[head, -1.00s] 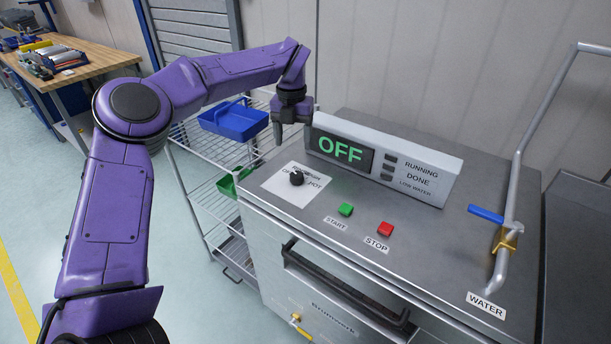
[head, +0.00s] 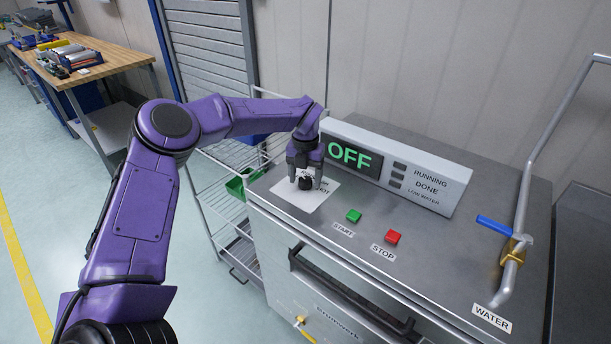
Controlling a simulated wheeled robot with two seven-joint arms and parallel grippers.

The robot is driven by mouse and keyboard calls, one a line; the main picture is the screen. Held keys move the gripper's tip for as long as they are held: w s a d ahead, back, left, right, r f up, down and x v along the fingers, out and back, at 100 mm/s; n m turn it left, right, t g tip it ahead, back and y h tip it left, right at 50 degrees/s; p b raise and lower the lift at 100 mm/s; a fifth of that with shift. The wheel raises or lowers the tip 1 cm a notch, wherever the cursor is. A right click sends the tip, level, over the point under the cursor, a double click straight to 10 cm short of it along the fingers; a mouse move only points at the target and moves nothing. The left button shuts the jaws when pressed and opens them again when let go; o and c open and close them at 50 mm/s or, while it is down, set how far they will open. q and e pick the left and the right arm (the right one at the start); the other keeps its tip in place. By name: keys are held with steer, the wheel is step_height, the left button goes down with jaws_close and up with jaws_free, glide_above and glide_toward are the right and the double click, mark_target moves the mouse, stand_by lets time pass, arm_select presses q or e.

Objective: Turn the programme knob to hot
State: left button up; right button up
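The black programme knob (head: 306,184) sits on a white label plate (head: 293,196) at the left of the machine's steel top. Most of the plate's lettering is covered by my gripper. My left gripper (head: 305,180) points down over the knob, with one finger on each side of it. The fingers look spread around the knob; whether they touch it I cannot tell. The display (head: 350,155) behind it reads OFF in green. My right gripper is not in view.
A green START button (head: 354,216) and a red STOP button (head: 393,237) lie right of the knob. A water pipe with a blue lever (head: 494,225) stands at the right. A wire rack (head: 215,205) stands left of the machine.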

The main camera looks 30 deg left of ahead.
arm_select(q)
steer(key=c, duration=0.9)
